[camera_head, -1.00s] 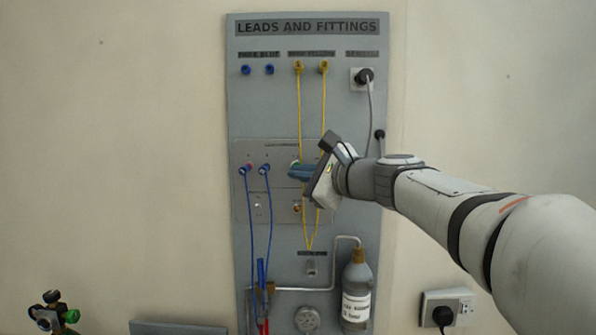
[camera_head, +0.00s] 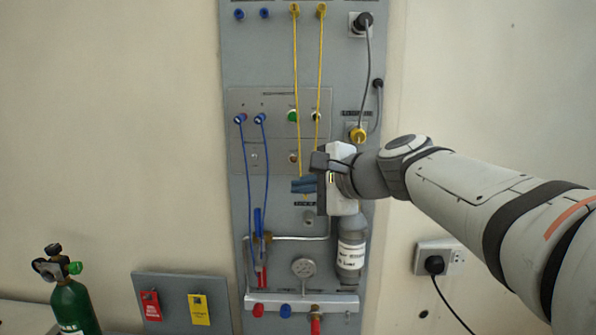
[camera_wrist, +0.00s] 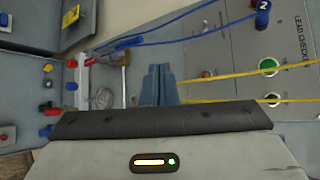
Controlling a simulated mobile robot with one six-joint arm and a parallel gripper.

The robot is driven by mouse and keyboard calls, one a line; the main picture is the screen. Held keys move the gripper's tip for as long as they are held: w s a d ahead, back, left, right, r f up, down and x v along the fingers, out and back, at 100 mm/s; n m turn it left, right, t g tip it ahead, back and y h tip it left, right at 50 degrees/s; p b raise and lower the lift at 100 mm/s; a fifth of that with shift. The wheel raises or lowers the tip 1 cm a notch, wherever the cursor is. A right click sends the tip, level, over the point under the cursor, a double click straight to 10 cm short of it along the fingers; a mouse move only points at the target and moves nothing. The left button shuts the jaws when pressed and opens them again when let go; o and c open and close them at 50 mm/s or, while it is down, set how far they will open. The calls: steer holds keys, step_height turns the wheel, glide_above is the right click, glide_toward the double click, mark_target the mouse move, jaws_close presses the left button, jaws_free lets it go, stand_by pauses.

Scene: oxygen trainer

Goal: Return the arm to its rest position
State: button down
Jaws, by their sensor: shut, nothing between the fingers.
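My gripper (camera_head: 304,186) is in front of the lower middle of the grey wall panel (camera_head: 236,205). Its blue-grey fingers are together with nothing between them; they also show closed in the wrist view (camera_wrist: 158,84). My arm reaches in from the right side of the head view. The gripper hides part of the panel and the lower ends of the yellow leads (camera_head: 297,90). In the wrist view the yellow leads (camera_wrist: 225,75) run to the right of the fingers. I cannot tell whether the fingers touch them.
Blue leads (camera_head: 267,170) hang on the panel's left. A labelled bottle (camera_head: 351,255) stands below my gripper, near a gauge (camera_head: 304,268) and a manifold (camera_head: 285,300). A green cylinder (camera_head: 72,305) is at lower left, beside a tag board (camera_head: 176,292). A plugged socket (camera_head: 433,258) is under my arm.

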steer(key=s+d+f+n+g+h, duration=0.2)
steer(key=s+f, duration=0.4)
steer(key=f, duration=0.3)
steer(key=s+d+f+n+g+h, duration=0.2)
steer(key=s+d+f+n+h, duration=0.2)
steer(key=f, duration=0.5)
steer(key=s+d+f+n+g+h, duration=0.3)
steer(key=s+d+f+n, duration=0.4)
steer(key=s+d+f, duration=0.1)
steer(key=shift+s+d+f, duration=0.15)
steer(key=shift+s+f, duration=0.4)
steer(key=shift+s, duration=0.55)
